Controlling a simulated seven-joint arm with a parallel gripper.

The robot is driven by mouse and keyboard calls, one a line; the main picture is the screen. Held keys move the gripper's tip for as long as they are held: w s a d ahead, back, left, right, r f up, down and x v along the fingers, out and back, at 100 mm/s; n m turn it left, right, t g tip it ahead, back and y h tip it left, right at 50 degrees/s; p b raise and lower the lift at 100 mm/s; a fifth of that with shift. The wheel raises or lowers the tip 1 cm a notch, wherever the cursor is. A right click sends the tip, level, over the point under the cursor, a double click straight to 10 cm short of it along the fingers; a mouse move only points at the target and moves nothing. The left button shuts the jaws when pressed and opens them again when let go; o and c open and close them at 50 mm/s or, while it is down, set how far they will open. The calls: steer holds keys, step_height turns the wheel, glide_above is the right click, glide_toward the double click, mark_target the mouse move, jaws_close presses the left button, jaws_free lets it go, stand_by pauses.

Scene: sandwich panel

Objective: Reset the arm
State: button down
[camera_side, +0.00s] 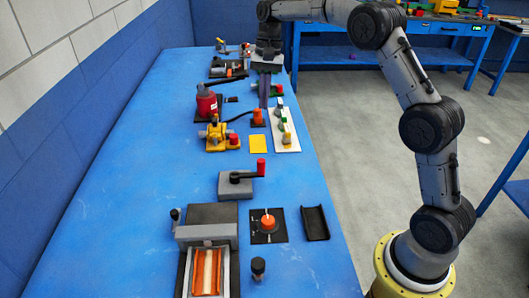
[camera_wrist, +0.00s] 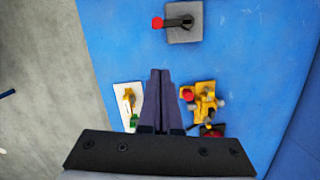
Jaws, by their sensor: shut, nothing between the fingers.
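My gripper (camera_side: 264,104) hangs fingers-down over the far half of the blue table (camera_side: 130,200). Its two dark fingers are shut together with nothing between them; the wrist view shows the closed fingertips (camera_wrist: 160,72). In the wrist view, a white panel (camera_wrist: 122,94) with yellow and green parts is left of the fingers. A yellow device (camera_wrist: 205,104) with a red knob is right of them. The grey block (camera_wrist: 190,34) with a red-handled crank is above them in the picture. The fingers appear clear of these things.
In the side view, a red cylinder (camera_side: 206,104), a yellow square (camera_side: 259,144) and an orange-topped part (camera_side: 258,117) stand near my gripper. Closer are an orange knob (camera_side: 268,222), a black tray (camera_side: 315,223) and a press-like fixture (camera_side: 207,232). The table's left strip is clear.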

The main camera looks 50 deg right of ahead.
steer(key=s+a+r+n+t, duration=0.1)
steer(key=s+a+r, duration=0.2)
steer(key=s+r, duration=0.25)
steer(key=s+a+r+n+t+h, duration=0.1)
steer(key=s+a+r, duration=0.1)
steer(key=s+r, duration=0.3)
steer(key=s+a+r+n+t, duration=0.1)
steer(key=s+a+r, duration=0.25)
steer(key=s, duration=0.25)
steer(key=s+f+n+t, duration=0.1)
steer(key=s+f+n, duration=0.3)
steer(key=s, duration=0.4)
steer(key=s+f+n+t+h, duration=0.1)
steer(key=s+f+n+t, duration=0.1)
steer(key=s+f+n, duration=0.2)
steer(key=s+f, duration=0.2)
steer(key=s, duration=0.2)
steer(key=shift+s+f, duration=0.35)
steer(key=shift+s, duration=0.05)
steer(key=shift+d, duration=0.1)
